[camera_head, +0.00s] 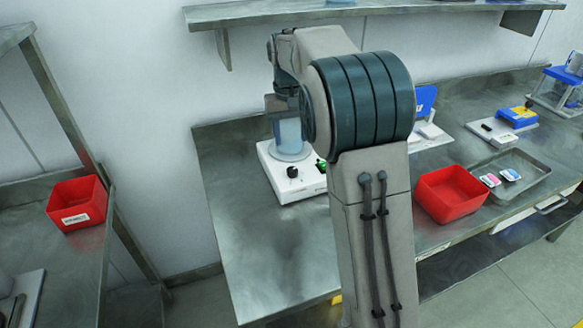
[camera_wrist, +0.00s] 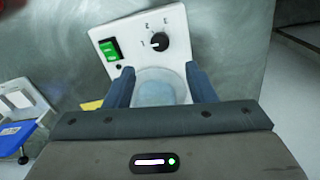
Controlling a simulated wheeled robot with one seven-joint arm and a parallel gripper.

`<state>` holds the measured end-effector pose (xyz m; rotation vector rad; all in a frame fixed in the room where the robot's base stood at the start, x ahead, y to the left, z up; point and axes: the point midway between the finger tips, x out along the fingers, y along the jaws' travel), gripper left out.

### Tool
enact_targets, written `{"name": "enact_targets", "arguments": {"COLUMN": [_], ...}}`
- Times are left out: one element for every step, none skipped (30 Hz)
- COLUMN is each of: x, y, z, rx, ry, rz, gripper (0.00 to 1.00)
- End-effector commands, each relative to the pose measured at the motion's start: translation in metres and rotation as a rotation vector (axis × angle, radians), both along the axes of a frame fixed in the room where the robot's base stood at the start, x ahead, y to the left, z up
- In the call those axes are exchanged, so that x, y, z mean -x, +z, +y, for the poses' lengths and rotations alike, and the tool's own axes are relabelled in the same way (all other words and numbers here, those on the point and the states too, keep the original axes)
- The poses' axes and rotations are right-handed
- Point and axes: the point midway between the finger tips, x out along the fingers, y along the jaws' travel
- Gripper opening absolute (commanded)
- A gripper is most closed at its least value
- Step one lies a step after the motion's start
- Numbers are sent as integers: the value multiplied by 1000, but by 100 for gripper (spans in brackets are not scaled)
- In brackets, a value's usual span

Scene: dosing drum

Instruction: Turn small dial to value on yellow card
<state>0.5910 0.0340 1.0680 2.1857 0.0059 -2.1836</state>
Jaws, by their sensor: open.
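The small black dial (camera_wrist: 160,41) sits on the white panel of the dosing unit (camera_wrist: 179,22), with printed marks around it too small to read surely. A pale mark on its lower left side shows. The dial also shows in the head view (camera_head: 292,171). My gripper (camera_wrist: 160,68) is open, its fingers on either side of a clear bluish drum (camera_wrist: 156,92), just short of the dial. Whether the fingers touch the drum I cannot tell. A yellow patch (camera_wrist: 91,105), perhaps the card, peeks out left of the left finger; no value is readable. My arm partly hides the unit in the head view.
A green switch (camera_wrist: 110,49) is beside the dial. A red bin (camera_head: 452,194), a metal tray (camera_head: 531,163) and blue-and-white devices (camera_head: 517,117) stand to the right. A shelf (camera_head: 372,11) hangs above. The bench left of the unit is clear.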

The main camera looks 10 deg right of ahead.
Motion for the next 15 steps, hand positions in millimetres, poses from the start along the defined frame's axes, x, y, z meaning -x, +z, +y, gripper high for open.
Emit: {"name": "enact_targets", "arguments": {"x": [1, 1, 1, 1, 1, 1, 1, 1, 1, 1, 1, 1, 1, 1, 0], "y": [-12, -18, -27, -34, -40, -49, -55, -61, -69, -74, -80, -86, -90, -94, -98], "z": [0, 0, -1, -1, -1, -1, -2, -2, -2, -2, -2, -3, -3, -3, -3], "rx": [0, 0, 0, 0, 0, 0, 0, 0, 0, 0, 0, 1, 1, 0, 0], "ry": [0, 0, 0, 0, 0, 0, 0, 0, 0, 0, 0, 0, 0, 1, 1], "rz": [5, 6, 5, 6, 5, 5, 6, 4, 5, 4, 5, 4, 4, 3, 2], "gripper": [50, 50, 50, 50, 50, 50, 50, 50, 50, 50, 50, 50, 50, 50, 50]}}
